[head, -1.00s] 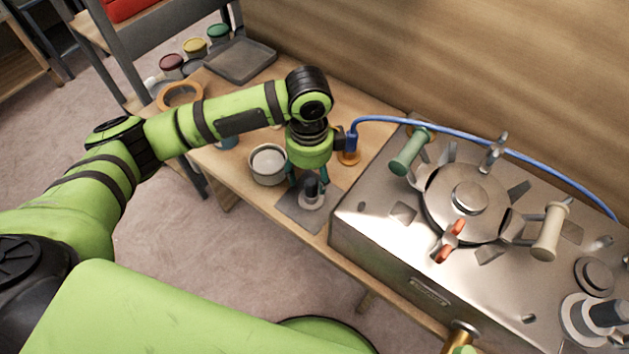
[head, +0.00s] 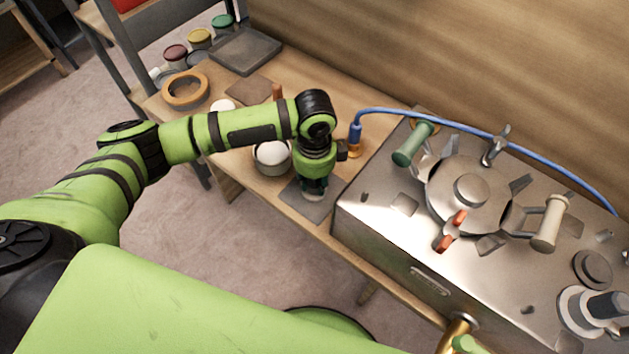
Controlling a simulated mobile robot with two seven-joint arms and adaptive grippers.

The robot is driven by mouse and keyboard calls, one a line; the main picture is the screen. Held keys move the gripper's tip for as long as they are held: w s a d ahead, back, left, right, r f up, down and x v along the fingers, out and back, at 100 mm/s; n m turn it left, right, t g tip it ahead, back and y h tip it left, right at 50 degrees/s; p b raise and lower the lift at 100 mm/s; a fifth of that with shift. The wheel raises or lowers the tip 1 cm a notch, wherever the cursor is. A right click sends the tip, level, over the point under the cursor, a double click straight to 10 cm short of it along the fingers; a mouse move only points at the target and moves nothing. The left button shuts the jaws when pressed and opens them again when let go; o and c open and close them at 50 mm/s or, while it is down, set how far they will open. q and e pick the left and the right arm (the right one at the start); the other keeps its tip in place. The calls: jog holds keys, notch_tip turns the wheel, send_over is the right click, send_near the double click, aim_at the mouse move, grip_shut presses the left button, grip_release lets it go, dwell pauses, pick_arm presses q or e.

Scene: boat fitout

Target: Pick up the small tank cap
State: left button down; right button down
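The small tank cap (head: 313,197) is mostly hidden under my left gripper, on the dark square mat near the front edge of the wooden bench. Only a little of its pale flange shows below the fingers. My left gripper (head: 314,190) points down right over the cap, with its fingers low around it. Whether the fingers are shut on the cap cannot be made out.
The metal tank (head: 385,235) stands close to the right, with a round hatch (head: 470,190), handles and a blue hose (head: 455,125). A grey bowl (head: 272,158) with something white inside stands left of my gripper. A tape ring (head: 185,90) and a dark tray (head: 245,52) lie farther back.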

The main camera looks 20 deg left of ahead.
pick_arm(q)
notch_tip(320, 180, up, 10)
jog(key=shift+r, duration=0.1)
dwell(0.5)
